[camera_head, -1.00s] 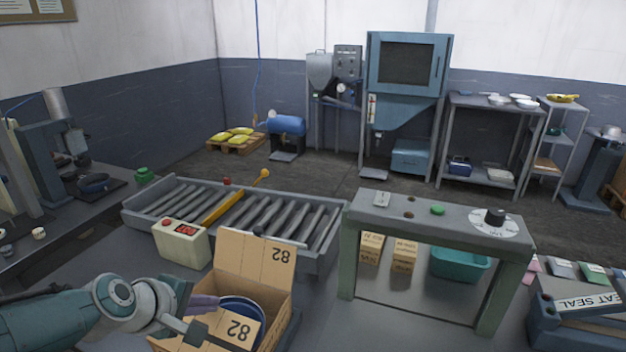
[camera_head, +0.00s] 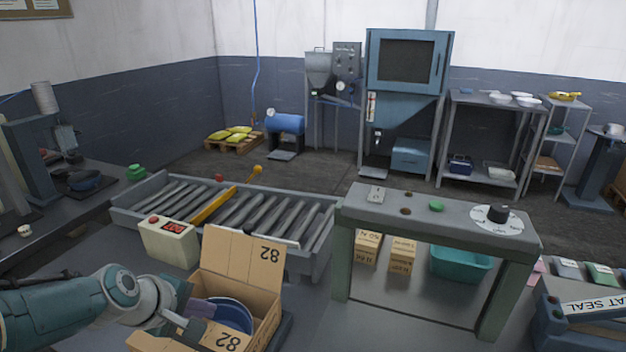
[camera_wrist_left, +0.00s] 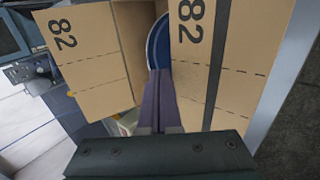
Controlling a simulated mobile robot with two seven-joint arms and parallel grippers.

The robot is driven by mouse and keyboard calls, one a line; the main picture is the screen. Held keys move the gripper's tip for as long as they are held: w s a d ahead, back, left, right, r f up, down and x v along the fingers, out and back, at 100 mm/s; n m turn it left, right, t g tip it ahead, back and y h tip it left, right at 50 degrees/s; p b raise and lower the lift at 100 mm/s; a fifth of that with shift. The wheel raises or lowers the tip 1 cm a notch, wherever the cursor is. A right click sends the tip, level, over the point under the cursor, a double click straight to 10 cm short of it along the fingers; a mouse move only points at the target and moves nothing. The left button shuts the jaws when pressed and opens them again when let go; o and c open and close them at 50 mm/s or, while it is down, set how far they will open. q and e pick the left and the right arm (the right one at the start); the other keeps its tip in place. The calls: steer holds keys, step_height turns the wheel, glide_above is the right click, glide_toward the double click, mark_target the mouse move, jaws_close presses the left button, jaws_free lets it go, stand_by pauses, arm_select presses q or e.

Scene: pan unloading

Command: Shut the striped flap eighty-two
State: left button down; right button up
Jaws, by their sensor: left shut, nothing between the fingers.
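A cardboard box (camera_head: 268,312) stands open at the lower middle of the head view. Its far flap (camera_head: 236,250), marked 82, stands up. Its near flap (camera_head: 210,341), also marked 82, slants at the bottom edge, partly cut off. In the left wrist view one 82 flap (camera_wrist_left: 85,62) is at left and another 82 panel (camera_wrist_left: 232,75) at right; both carry dashed lines. A blue round pan (camera_head: 234,312) lies inside. My left gripper (camera_head: 214,305), with purple fingers (camera_wrist_left: 158,80), is shut and empty over the box opening.
A roller conveyor (camera_head: 125,211) and a beige control box (camera_head: 168,243) lie behind the box. A grey-green bench (camera_head: 467,211) with a dial stands at right, with small cartons and a teal bin (camera_head: 460,264) under it. Floor between box and bench is clear.

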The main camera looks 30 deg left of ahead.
stand_by(0.7)
arm_select(q)
step_height(320, 180, up, 16)
steer(key=p, duration=1.3)
steer(key=shift+f+p, duration=0.25)
steer(key=shift+p, duration=0.05)
